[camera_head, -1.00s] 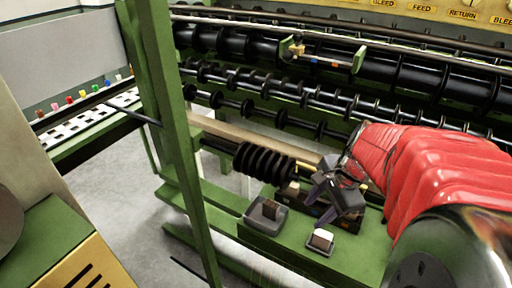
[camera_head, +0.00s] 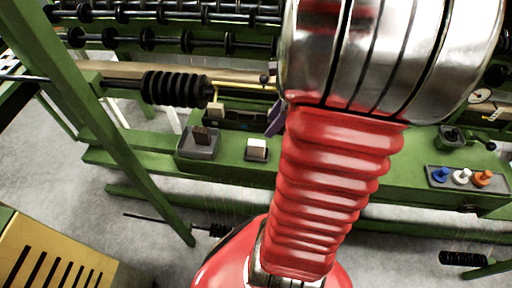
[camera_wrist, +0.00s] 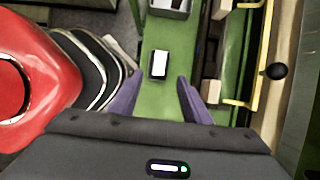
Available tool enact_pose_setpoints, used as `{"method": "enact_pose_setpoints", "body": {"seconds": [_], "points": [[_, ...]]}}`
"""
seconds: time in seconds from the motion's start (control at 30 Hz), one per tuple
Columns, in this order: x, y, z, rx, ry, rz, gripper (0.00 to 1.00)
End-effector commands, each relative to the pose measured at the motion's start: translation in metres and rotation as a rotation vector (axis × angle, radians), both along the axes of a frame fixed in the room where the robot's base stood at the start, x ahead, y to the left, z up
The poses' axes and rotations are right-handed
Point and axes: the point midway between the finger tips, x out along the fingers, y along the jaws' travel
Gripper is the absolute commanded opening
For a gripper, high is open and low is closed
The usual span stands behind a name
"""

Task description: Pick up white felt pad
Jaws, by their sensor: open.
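The white felt pad (camera_head: 257,146) sits in a small dark tray (camera_head: 256,156) on the green bench ledge. In the wrist view the pad (camera_wrist: 160,61) lies in its tray, just beyond and between my fingertips. My gripper (camera_wrist: 160,80) is open and empty, with its two purple fingers apart and pointing toward the pad. In the head view my arm hides most of the gripper; only a purple part shows right of the pad.
A grey tray (camera_head: 198,150) holding a brown block stands left of the pad. A dark rack with a tan block (camera_head: 216,110) and yellow rail lies behind. Blue, white and orange pieces (camera_head: 462,178) sit in a holder at the right.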

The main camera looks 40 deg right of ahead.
Motion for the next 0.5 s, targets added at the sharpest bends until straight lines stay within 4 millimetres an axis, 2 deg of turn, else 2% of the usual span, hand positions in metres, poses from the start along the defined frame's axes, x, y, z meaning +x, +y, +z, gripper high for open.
{"method": "enact_pose_setpoints", "body": {"seconds": [0.5], "points": [[0.022, 0.018, -0.067, 0.003, 0.002, 0.002, 0.44]]}}
